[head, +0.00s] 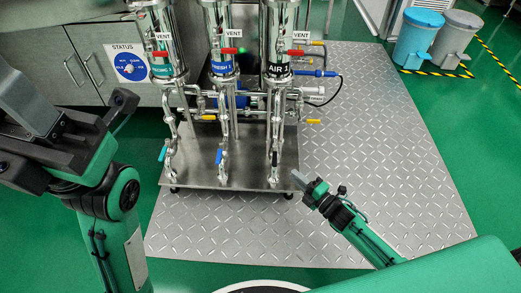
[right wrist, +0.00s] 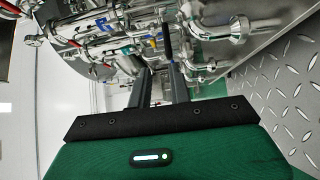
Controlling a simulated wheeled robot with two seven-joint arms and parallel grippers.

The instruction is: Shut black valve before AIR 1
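The black valve handle (head: 275,159) hangs on the pipe below the column labelled AIR 1 (head: 279,68). In the right wrist view a black handle (right wrist: 167,44) shows just beyond the fingers. My right gripper (head: 297,176) is to the right of the black valve, with a small gap to it in the head view. In the right wrist view its two fingers (right wrist: 161,80) stand apart with nothing held between them. My left gripper (head: 28,92) is at the left edge, partly cut off, away from the valves; its finger gap is hidden.
Red handles sit by the VENT labels, and yellow handles (head: 313,121) on side pipes. The diamond-plate floor (head: 370,140) to the right is clear.

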